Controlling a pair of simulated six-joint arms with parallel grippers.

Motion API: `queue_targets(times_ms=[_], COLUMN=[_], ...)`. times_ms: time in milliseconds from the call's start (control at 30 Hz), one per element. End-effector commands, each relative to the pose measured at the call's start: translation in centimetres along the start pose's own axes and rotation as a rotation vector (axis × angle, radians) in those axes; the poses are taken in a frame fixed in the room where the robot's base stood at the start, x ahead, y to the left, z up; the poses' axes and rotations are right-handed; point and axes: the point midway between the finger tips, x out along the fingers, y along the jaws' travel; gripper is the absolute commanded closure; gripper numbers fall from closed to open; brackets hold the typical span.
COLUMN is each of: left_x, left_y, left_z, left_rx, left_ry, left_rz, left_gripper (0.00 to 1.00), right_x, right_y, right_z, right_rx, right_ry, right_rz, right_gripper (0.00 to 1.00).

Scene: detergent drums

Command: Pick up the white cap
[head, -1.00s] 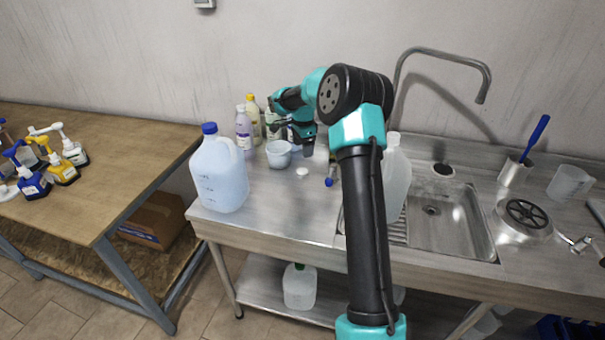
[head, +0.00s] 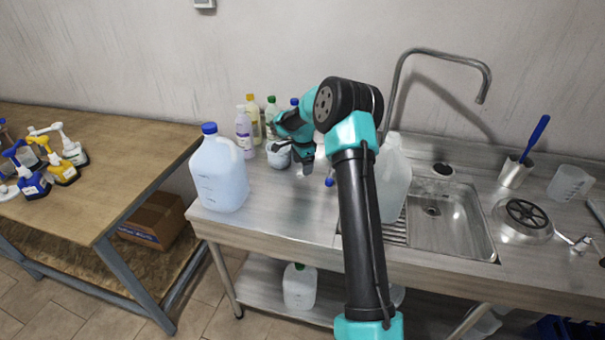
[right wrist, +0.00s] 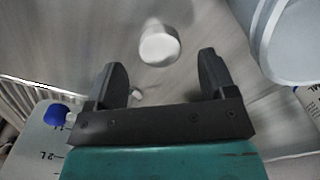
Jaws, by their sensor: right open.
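The white cap (right wrist: 159,47) lies on the steel counter in the right wrist view, just beyond my fingertips and roughly centred between them. It looks round and slightly blurred. In the head view my gripper largely hides it. My right gripper (right wrist: 161,70) is open and empty, its two dark fingers well apart. In the head view the right gripper (head: 304,160) is low over the counter, just right of the pale pot. My left gripper is not in view.
A pale pot (head: 279,155) stands close on the left, with several bottles (head: 254,120) behind. A large blue-capped jug (head: 219,180) stands at the counter's left end. A translucent jug (head: 393,185) stands by the sink (head: 455,225).

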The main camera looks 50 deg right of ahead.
Motion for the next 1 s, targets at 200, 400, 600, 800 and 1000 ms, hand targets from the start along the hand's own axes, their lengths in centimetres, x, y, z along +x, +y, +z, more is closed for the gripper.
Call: queue_targets(times_ms=[200, 400, 600, 800, 1000], left_x=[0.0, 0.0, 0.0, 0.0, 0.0], left_y=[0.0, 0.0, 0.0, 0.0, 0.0], left_z=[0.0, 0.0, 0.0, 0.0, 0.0], left_rx=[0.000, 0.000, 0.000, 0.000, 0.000], left_ry=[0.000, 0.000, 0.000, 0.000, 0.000], left_rz=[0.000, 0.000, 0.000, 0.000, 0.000], left_gripper=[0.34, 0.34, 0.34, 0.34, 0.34], right_x=[2.8, 3.1, 3.1, 3.1, 3.1], right_y=[-0.1, -0.1, -0.1, -0.1, -0.1], right_z=[0.0, 0.0, 0.0, 0.0, 0.0], right_rx=[0.000, 0.000, 0.000, 0.000, 0.000], right_ry=[0.000, 0.000, 0.000, 0.000, 0.000], right_rz=[0.001, -0.001, -0.001, -0.001, 0.000], right_gripper=[0.23, 0.23, 0.23, 0.29, 0.48])
